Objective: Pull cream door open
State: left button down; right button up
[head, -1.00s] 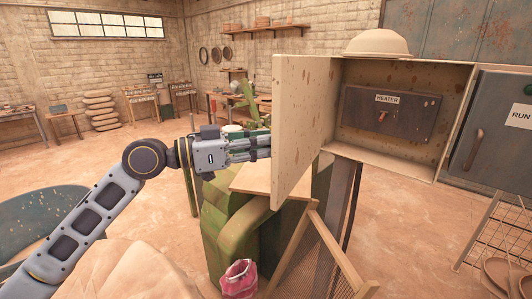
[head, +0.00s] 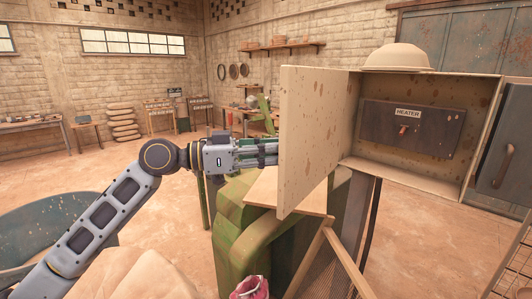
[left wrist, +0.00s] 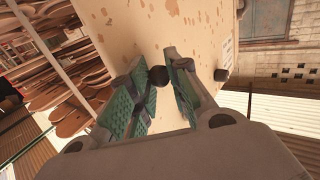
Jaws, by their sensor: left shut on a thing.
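The cream door (head: 318,140) stands wide open on the left side of its cream box (head: 485,125), with its speckled inner face toward the head camera. The open box shows a dark HEATER panel (head: 410,128) with an orange switch (head: 403,129). My left gripper (head: 270,153) reaches the door's far face from the left, and its tips are partly hidden at the door's edge. In the left wrist view, the green-padded fingers are shut on a dark round knob (left wrist: 158,76) on the cream face of the door. My right gripper is not in view.
A cream domed hat (head: 397,58) sits on top of the box. A green machine (head: 235,225) and a wooden board (head: 285,190) are below the door. A grey cabinet (head: 512,150) adjoins at right.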

pick_arm(q)
jog(key=c, duration=1.7)
grip_release()
jog(key=shift+w+a+r, duration=0.15)
jog(key=shift+w+r, duration=0.25)
jog(key=shift+r, duration=0.2)
jog(key=o, duration=0.4)
jog(key=shift+w+d+f, duration=0.15)
jog(key=shift+w+d, duration=0.15)
jog(key=shift+d, duration=0.05)
jog(key=shift+s, duration=0.1)
jog(key=v, duration=0.8)
jog(key=f+v, duration=0.1)
jog(key=v, duration=0.2)
jog(key=shift+s+a, duration=0.2)
jog(key=shift+a, duration=0.2)
